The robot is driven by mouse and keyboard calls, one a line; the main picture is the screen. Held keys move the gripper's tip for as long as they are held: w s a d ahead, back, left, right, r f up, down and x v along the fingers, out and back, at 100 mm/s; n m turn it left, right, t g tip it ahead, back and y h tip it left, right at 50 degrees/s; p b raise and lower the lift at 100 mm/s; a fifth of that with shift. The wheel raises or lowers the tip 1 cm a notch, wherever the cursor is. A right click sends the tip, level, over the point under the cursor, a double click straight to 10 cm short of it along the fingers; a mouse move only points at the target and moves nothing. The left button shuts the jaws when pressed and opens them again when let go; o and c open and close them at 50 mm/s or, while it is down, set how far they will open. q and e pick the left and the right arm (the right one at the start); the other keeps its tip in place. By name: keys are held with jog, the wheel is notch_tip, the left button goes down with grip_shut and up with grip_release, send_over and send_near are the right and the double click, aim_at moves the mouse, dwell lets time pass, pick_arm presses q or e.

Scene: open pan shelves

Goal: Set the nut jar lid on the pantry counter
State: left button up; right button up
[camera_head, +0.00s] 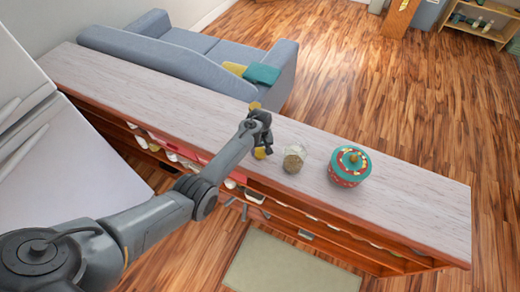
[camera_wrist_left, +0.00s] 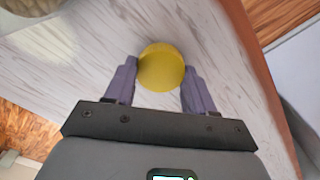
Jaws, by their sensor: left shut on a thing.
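The nut jar lid (camera_wrist_left: 161,67) is round and yellow in the left wrist view, between the two fingers of my left gripper (camera_wrist_left: 160,88). The gripper is shut on it. In the head view my left gripper (camera_head: 261,148) is over the pantry counter (camera_head: 165,92), just left of the glass nut jar (camera_head: 294,158). A small yellow-brown patch of the lid (camera_head: 260,154) shows at its fingertips. The lid is over pale wood grain; I cannot tell whether it touches the counter. My right gripper is not in view.
A teal and red pot with a lid (camera_head: 349,167) stands right of the jar. The counter is clear to the left and at its right end. A grey sofa (camera_head: 195,55) stands behind, and open shelves (camera_head: 320,222) lie below the counter's front edge.

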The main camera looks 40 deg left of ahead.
pick_arm(q)
jog(key=shift+f, duration=0.4)
dwell(0.3)
jog(key=o, duration=1.1)
jog(key=o, duration=0.3)
jog(key=shift+r, duration=0.2)
